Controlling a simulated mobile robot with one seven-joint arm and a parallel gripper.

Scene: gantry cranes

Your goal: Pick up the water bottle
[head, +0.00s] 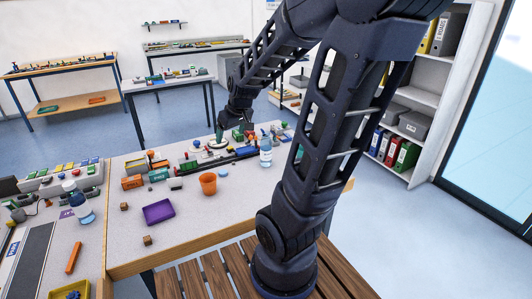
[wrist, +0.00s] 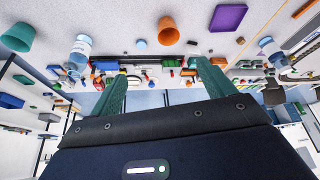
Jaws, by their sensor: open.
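A clear water bottle (head: 266,157) with a blue cap stands upright on the pale table, right of the orange cup, and shows at the left of the wrist view (wrist: 80,48). A second blue-capped bottle (head: 72,192) is on the left-hand workbench, and shows at the right of the wrist view (wrist: 269,47). My gripper (head: 220,136) is over the far part of the table, left of and beyond the near bottle. Its two teal fingers are spread, with nothing held between them in the wrist view (wrist: 160,76).
An orange cup (head: 208,184) and a purple tray (head: 158,212) stand in front of the toy train and blocks (head: 190,168). Small brown cubes (head: 147,240) lie near the front. A teal cup (wrist: 18,34) is beside the bottle in the wrist view. The table's front is mostly clear.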

